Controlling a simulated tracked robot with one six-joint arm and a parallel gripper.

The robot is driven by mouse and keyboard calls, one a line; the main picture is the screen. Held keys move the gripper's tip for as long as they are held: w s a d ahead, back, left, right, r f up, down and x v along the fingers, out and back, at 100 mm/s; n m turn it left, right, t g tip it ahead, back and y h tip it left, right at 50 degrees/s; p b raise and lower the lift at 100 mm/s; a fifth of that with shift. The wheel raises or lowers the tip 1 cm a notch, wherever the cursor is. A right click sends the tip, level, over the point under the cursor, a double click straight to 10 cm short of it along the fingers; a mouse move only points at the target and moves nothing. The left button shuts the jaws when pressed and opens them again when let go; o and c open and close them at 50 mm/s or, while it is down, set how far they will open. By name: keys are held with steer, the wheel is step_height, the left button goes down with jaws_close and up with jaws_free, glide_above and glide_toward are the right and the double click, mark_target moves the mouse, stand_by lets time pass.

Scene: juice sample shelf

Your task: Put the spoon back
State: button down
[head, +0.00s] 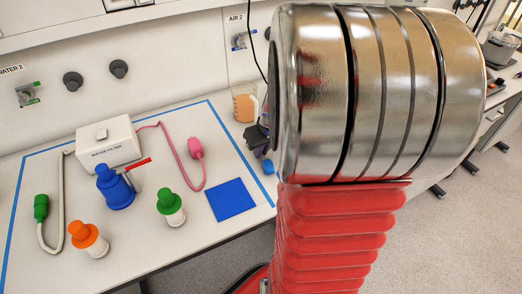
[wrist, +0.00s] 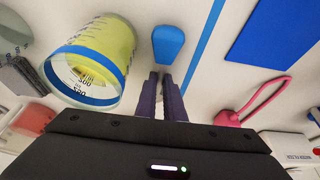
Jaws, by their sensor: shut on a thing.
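The spoon is a small blue piece (wrist: 168,45) just past my fingertips in the wrist view. It also shows as a blue bit (head: 267,166) beside my arm in the head view. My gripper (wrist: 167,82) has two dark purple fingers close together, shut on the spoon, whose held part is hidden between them. In the head view my gripper (head: 258,142) is mostly hidden behind my arm. A clear graduated beaker with yellow-green liquid (wrist: 108,50) stands close left of the fingers in the wrist view. I cannot tell how high the spoon is above the table.
A beaker of orange liquid (head: 245,106) stands at the back. A flat blue square (head: 231,199), a pink plug (head: 195,148) with its cable and a water filter box (head: 108,144) are on the table. Blue, green and orange-capped bottles (head: 90,240) stand at left. Blue tape borders the work area.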

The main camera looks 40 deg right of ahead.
steer(key=c, duration=1.9)
jaws_free()
steer(key=shift+f, duration=0.15)
steer(key=shift+o, duration=0.2)
steer(key=v, duration=1.2)
steer(key=shift+a, duration=0.1)
steer(key=s+a+r+n, duration=0.1)
steer(key=s+a, duration=0.1)
steer(key=a, duration=1.1)
steer(key=s+a+r+n+t+y, duration=0.1)
steer(key=s+a+r+n, duration=0.1)
steer(key=a, duration=1.1)
steer(key=shift+s+r, duration=0.2)
steer(key=shift+s, duration=0.3)
steer(key=shift+d, duration=0.1)
